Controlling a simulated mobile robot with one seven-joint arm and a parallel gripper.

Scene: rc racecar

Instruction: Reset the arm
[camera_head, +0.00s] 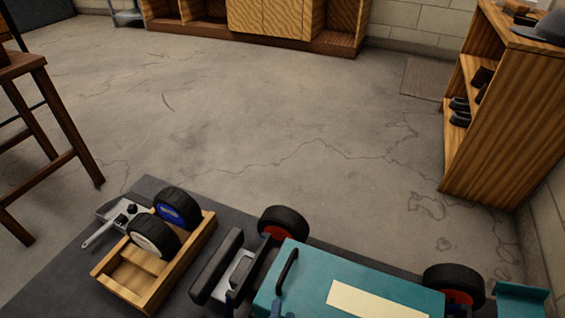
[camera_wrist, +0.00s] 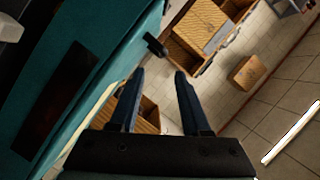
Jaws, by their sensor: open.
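My gripper (camera_wrist: 158,98) shows in the wrist view. Its two dark fingers are apart with nothing between them. Past the fingers, the wrist view shows a room with wooden furniture and a teal surface at the left. In the head view, a teal racecar (camera_head: 400,293) with black tyres and red hubs sits on a dark mat at the bottom.
A wooden tray (camera_head: 185,262) holding two wheels (camera_head: 178,207) lies left of the car, beside a grey tool (camera_head: 107,222). A wooden stool (camera_head: 62,165) stands at the left. A wooden shelf (camera_head: 515,130) stands at the right. The concrete floor (camera_head: 290,110) between is clear.

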